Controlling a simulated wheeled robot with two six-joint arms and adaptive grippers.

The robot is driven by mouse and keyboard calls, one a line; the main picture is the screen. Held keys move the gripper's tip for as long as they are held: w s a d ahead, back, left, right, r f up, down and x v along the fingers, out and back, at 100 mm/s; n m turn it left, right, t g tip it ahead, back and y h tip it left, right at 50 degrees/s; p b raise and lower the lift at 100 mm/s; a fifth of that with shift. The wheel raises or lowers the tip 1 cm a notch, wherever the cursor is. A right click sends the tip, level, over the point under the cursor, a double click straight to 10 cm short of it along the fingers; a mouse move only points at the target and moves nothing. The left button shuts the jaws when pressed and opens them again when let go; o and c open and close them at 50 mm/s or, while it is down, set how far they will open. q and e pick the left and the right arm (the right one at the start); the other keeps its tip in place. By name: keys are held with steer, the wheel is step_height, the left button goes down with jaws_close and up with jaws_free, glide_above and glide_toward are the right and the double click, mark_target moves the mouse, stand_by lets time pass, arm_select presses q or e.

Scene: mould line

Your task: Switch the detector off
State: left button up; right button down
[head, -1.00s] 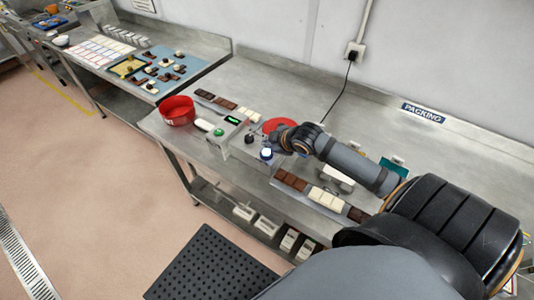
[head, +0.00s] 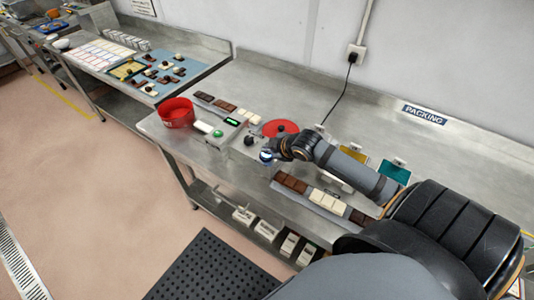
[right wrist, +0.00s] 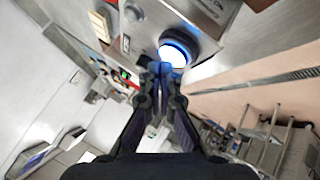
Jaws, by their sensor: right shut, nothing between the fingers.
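The detector (head: 238,150) is a grey metal box near the front edge of the packing bench. It has a black knob (head: 249,141) and a round button (head: 265,157) with a blue-white glow. In the right wrist view the button (right wrist: 174,53) shows a lit white face inside a blue ring. My right gripper (head: 276,154) is shut and empty, right at the button and partly covering it in the head view. In the right wrist view its fingertips (right wrist: 160,70) are just at the button's edge; I cannot tell whether they touch it. My left gripper is not in view.
A red bowl (head: 177,112) stands left of the detector. A green lit display (head: 232,122) and a red disc (head: 280,127) are behind it. Chocolate bars lie on a tray (head: 335,208) to the right, under my arm. A cable hangs from a wall socket (head: 356,50).

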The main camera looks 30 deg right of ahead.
steer(key=shift+f, duration=0.1)
stand_by(0.5)
steer(key=shift+f, duration=0.35)
steer(key=shift+r+p, duration=0.3)
steer(key=shift+r, duration=0.15)
step_height(320, 180, up, 6)
steer(key=p, duration=0.6)
steer(key=shift+r, duration=0.15)
